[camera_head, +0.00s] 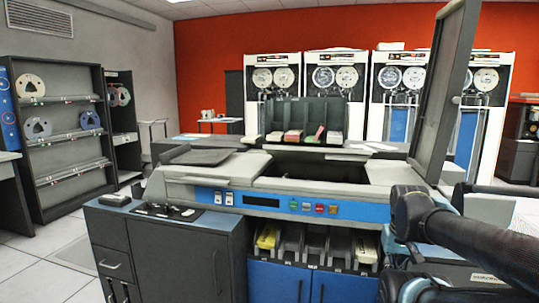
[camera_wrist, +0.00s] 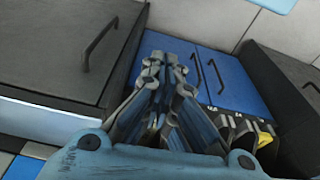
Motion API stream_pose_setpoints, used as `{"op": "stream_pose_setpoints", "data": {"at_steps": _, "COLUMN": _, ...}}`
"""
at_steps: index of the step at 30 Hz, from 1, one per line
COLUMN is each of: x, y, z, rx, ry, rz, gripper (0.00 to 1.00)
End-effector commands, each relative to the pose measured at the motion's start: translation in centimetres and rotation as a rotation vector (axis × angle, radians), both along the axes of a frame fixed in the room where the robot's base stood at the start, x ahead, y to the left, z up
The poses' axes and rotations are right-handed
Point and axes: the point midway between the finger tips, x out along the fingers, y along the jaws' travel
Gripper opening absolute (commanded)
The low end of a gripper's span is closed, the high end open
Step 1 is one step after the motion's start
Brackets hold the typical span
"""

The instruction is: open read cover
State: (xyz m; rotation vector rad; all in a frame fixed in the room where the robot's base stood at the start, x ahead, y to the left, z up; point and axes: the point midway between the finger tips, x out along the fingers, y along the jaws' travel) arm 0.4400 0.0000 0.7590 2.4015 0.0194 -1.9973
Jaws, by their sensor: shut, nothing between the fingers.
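The card machine (camera_head: 300,178) stands across the middle of the head view. A tall dark cover panel (camera_head: 441,95) stands raised, slightly tilted, at its right end. The top well (camera_head: 325,168) beside it is open to view. A flat dark lid (camera_head: 197,156) lies on the left end; I cannot tell which of these is named the read cover. My gripper (camera_wrist: 166,68) is shut and empty in the wrist view, pointing towards the blue lower doors (camera_wrist: 215,75) and apart from both covers. In the head view my arm is at the lower right, its fingertips not clearly seen.
Below the blue button panel (camera_head: 290,206) are card stackers (camera_head: 315,245) and blue doors (camera_head: 280,283). A dark cabinet (camera_head: 175,255) juts out at left. Tape drives (camera_head: 335,85) stand behind; a reel rack (camera_head: 60,135) stands at left. Floor at lower left is clear.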

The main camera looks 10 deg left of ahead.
Motion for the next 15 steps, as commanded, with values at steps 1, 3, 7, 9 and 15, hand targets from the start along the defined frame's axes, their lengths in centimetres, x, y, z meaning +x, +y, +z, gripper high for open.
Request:
{"op": "stream_pose_setpoints", "data": {"at_steps": 1, "x": 0.0, "y": 0.0, "z": 0.0, "rx": 0.0, "ry": 0.0, "rz": 0.0, "gripper": 0.0}}
{"op": "stream_pose_setpoints", "data": {"at_steps": 3, "x": 0.0, "y": 0.0, "z": 0.0, "rx": 0.0, "ry": 0.0, "rz": 0.0, "gripper": 0.0}}
{"op": "stream_pose_setpoints", "data": {"at_steps": 7, "x": 0.0, "y": 0.0, "z": 0.0, "rx": 0.0, "ry": 0.0, "rz": 0.0, "gripper": 0.0}}
{"op": "stream_pose_setpoints", "data": {"at_steps": 9, "x": -0.2, "y": 0.0, "z": 0.2, "rx": -0.002, "ry": -0.003, "rz": 0.004, "gripper": 0.0}}
{"op": "stream_pose_setpoints", "data": {"at_steps": 15, "x": 1.0, "y": 0.4, "z": 2.5, "rx": -0.057, "ry": -0.018, "rz": 0.155, "gripper": 0.0}}
